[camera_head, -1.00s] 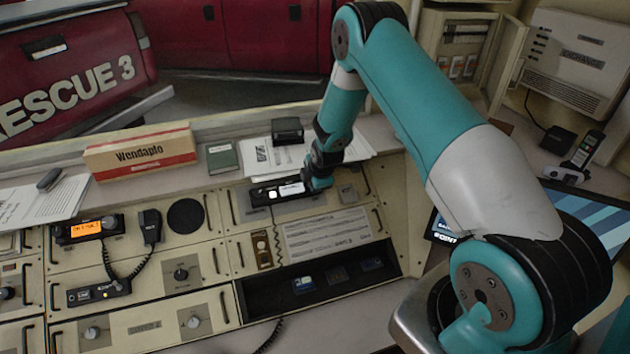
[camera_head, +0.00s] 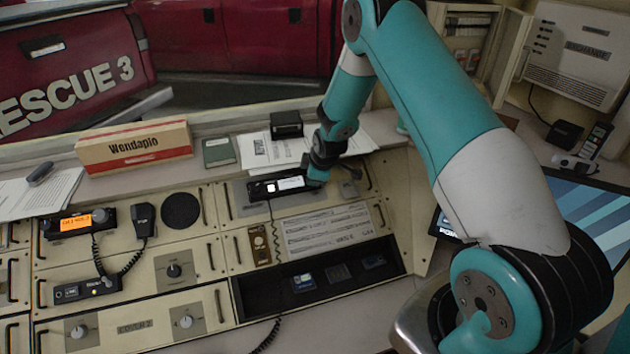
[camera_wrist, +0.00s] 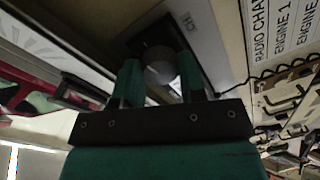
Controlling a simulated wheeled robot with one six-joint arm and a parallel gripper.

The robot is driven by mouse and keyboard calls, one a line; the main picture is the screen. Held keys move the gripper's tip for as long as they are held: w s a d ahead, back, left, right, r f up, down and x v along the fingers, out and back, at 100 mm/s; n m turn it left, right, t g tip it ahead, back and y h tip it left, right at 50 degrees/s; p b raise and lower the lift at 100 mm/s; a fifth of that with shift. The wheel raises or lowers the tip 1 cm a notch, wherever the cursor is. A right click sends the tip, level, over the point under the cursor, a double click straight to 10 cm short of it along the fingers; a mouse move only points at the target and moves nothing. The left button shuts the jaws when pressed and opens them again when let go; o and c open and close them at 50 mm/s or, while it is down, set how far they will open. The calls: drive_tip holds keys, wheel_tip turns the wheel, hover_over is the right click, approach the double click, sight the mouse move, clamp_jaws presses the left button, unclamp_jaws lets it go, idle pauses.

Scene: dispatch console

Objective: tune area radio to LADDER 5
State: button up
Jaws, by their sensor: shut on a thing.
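A black radio (camera_head: 262,190) with a lit white display (camera_head: 291,183) sits on the sloped console, below the papers. Its display text is too small to read. My gripper (camera_head: 317,174) is at the radio's right end, covering that part in the head view. In the wrist view, my gripper (camera_wrist: 160,78) is shut on a round grey knob (camera_wrist: 159,66), one finger on each side. The radio's dark face (camera_wrist: 204,40) lies behind the knob, beside a "CH" marking. The channel card (camera_head: 327,231) is below the radio; the wrist view shows part of it (camera_wrist: 282,32), with "ENGINE 1" readable.
A second radio (camera_head: 77,224) with an orange display and a handset (camera_head: 144,220) is at left. A coiled cord (camera_head: 275,232) hangs below the white-display radio. A black box (camera_head: 286,125) and papers lie above it. A dark recess (camera_head: 262,296) is below the card.

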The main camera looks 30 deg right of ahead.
drive_tip(key=shift+m+b, duration=0.75)
drive_tip(key=shift+m, duration=0.35)
drive_tip(key=o, duration=0.7)
drive_tip(key=shift+c, duration=0.2)
drive_tip(key=b+v, duration=0.3)
drive_tip(key=v, duration=1.4)
drive_tip(key=shift+s+b, duration=0.4)
drive_tip(key=shift+d, duration=0.1)
drive_tip(key=shift+r, duration=0.1)
